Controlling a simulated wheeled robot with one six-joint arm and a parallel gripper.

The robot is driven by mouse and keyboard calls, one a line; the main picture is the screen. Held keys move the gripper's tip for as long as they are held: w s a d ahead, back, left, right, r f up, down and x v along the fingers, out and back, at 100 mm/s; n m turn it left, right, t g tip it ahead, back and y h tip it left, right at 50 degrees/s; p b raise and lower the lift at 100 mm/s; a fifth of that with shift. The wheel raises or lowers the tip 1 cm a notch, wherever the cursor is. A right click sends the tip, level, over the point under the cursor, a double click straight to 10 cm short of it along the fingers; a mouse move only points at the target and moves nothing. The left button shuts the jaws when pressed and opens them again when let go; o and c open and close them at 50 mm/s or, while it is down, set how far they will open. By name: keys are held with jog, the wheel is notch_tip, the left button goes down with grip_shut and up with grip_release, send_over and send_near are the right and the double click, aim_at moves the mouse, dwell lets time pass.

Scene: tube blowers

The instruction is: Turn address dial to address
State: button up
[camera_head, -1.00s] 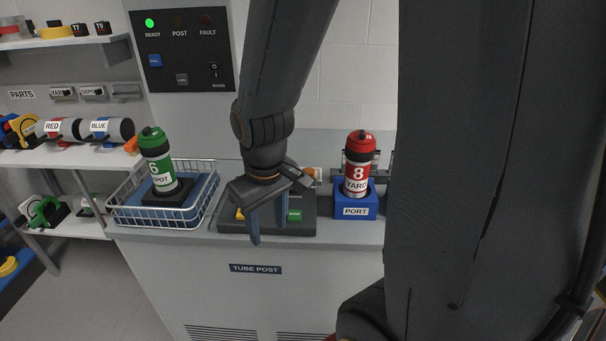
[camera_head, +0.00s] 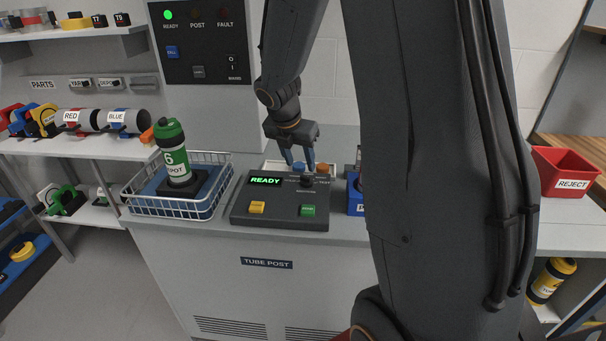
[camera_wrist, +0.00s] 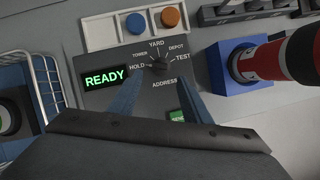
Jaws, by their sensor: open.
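The address dial (camera_wrist: 158,62) is a small dark knob on the dark grey console (camera_wrist: 110,100). The labels YARD, DEPOT, TEST, TOWER and HOLD surround it, with ADDRESS printed below. Its pointer is too small to read surely. My gripper (camera_wrist: 160,80) is open and empty, with its blue fingertips on either side of the space just below the dial in the wrist view. In the head view, my gripper (camera_head: 299,164) is over the back of the console (camera_head: 280,221), fingers pointing down. I cannot tell whether they touch the dial. The console display (camera_head: 266,181) reads READY.
A yellow button (camera_head: 257,207) and green button (camera_head: 308,210) are on the console front. A wire basket (camera_head: 150,208) with a green tube (camera_head: 175,152) stands left. A red tube (camera_wrist: 272,62) in a blue port (camera_wrist: 230,79) stands close on the right.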

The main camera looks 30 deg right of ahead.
aim_at(302, 176)
jog(key=x, duration=0.6)
jog(key=shift+f, duration=0.3)
jog(key=c, duration=1)
jog(key=shift+c, duration=0.2)
jog(key=shift+m, duration=0.4)
jog(key=shift+w+m+g, duration=0.2)
jog(key=shift+m+g, duration=0.3)
jog(key=shift+m, duration=0.4)
jog(key=m, duration=0.1)
jog(key=m+g, duration=0.1)
jog(key=m, duration=0.2)
jog(key=shift+w+m+g+h+p, duration=0.3)
jog(key=shift+w+g+h+p, duration=0.05)
jog(key=shift+g+h, duration=0.05)
jog(key=m, duration=0.2)
jog(key=m+g, duration=0.1)
jog(key=m, duration=0.1)
jog(key=m+g, duration=0.1)
jog(key=m, duration=0.1)
jog(key=shift+w+d+y, duration=0.3)
jog(key=shift+w+y, duration=0.05)
jog(key=shift+y, duration=0.05)
jog(key=shift+m, duration=0.4)
